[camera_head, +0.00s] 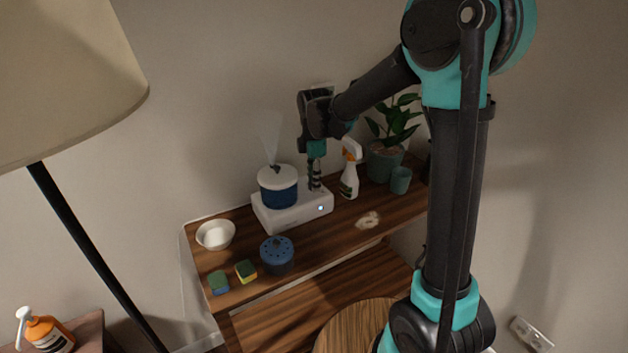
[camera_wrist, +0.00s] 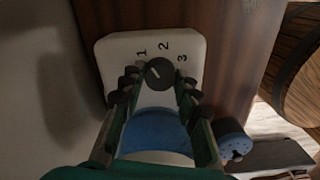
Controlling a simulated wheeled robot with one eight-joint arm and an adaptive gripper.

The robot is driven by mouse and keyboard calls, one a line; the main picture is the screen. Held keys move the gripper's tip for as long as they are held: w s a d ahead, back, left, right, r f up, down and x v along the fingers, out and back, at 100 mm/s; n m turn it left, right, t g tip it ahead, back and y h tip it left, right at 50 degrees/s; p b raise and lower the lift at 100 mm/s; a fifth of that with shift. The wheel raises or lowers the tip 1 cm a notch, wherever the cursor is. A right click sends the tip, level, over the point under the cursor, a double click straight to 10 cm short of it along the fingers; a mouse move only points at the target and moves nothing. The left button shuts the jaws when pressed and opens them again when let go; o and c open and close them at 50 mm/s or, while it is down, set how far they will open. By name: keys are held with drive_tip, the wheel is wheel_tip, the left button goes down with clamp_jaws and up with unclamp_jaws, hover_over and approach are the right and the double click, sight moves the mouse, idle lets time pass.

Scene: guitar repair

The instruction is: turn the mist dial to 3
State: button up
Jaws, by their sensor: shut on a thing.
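The mist humidifier has a white base (camera_head: 268,218) with a small lit spot on its front, and a blue tank (camera_head: 279,193) under a white lid, with mist rising. In the wrist view, the black dial (camera_wrist: 159,74) sits on the white base (camera_wrist: 112,50) beside the printed numbers 1, 2 and 3. A short white mark shows on the dial's left half; which number it points to is unclear. My gripper (camera_wrist: 157,71) is shut on the dial, a finger on each side. In the head view my gripper (camera_head: 315,180) reaches down onto the base, and the dial is hidden.
On the wooden shelf (camera_head: 330,232), a spray bottle (camera_head: 349,175) and potted plant (camera_head: 386,157) stand close on the right, with a teal cup (camera_head: 401,180). A white bowl (camera_head: 215,235), two sponges (camera_head: 246,271) and a blue round-topped container (camera_head: 277,253) stand left and in front.

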drive_tip(key=m, duration=0.4)
drive_tip(key=shift+m, duration=0.3)
drive_tip(key=m, duration=0.4)
drive_tip(key=shift+m, duration=0.3)
drive_tip(key=m, duration=0.4)
drive_tip(key=shift+m, duration=2.4)
drive_tip(key=o, duration=1.2)
drive_tip(key=shift+c, duration=0.2)
